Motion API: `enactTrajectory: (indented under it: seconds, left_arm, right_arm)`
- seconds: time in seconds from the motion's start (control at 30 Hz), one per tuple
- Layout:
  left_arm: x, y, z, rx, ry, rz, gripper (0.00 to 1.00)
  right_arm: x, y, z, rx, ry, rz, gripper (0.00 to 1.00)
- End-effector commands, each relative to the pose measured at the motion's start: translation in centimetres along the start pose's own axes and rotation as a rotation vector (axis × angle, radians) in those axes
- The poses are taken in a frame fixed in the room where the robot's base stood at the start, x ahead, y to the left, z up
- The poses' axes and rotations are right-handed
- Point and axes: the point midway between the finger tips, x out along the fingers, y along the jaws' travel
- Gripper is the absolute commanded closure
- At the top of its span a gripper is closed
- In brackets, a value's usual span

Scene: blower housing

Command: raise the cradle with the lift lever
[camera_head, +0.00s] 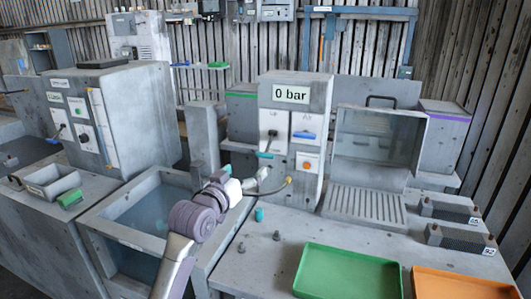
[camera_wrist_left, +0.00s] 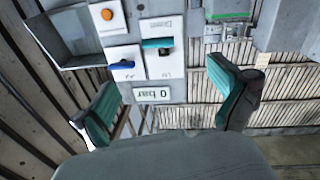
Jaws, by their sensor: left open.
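The lever I take for the lift lever (camera_head: 270,143) is the left one on the grey "0 bar" panel; its dark arm hangs down to a teal handle. In the left wrist view, which looks upside down, its teal handle (camera_wrist_left: 157,43) sits crosswise on a white plate whose lettering is hard to read. My left gripper (camera_head: 248,188) is low in front of the panel, below and left of the handle. In the wrist view my left gripper (camera_wrist_left: 163,102) has its teal fingers wide apart, empty. I cannot make out the cradle. My right gripper is not in view.
A blue-handled lever (camera_head: 304,135) and an orange button (camera_head: 307,166) are beside the teal one. An open water tank (camera_head: 112,229) lies below my arm. A green tray (camera_head: 350,262), an orange tray (camera_head: 455,287) and small pegs occupy the right bench.

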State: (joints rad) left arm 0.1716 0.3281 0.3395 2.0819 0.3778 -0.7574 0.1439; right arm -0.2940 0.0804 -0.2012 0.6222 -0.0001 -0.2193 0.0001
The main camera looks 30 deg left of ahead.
Motion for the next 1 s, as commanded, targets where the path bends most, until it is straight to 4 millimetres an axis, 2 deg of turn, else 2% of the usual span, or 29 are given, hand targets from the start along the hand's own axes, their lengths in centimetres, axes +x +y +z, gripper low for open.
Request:
enactTrajectory:
  seconds: [0.1, 0.2, 0.4, 0.5, 0.7, 0.97, 1.0]
  left_arm:
    - [2.6, 0.1, -0.3, -0.003, -0.001, 0.0, 0.03]
    - [4.9, 0.1, -0.2, -0.003, -0.003, 0.0, 0.03]
    - [8.7, 0.1, -0.1, -0.001, -0.003, 0.0, 0.03]
    - [10.0, 0.1, 0.0, 0.0, -0.004, 0.001, 0.03]
    - [11.2, 0.1, 0.1, 0.001, -0.003, 0.0, 0.03]
    - [11.2, 0.1, 0.1, 0.001, -0.003, 0.001, 0.03]
    - [11.2, 0.1, 0.1, 0.001, -0.003, 0.001, 0.08]
  right_arm:
    - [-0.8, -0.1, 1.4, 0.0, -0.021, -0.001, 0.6]
    - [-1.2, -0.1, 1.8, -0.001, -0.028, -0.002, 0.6]
    - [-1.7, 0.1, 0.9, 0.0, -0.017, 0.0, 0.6]
    - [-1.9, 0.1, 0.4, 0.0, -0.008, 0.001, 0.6]
    - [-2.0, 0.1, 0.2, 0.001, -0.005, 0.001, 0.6]
    - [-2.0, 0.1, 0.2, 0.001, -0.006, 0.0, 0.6]
    - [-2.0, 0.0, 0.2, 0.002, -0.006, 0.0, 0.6]
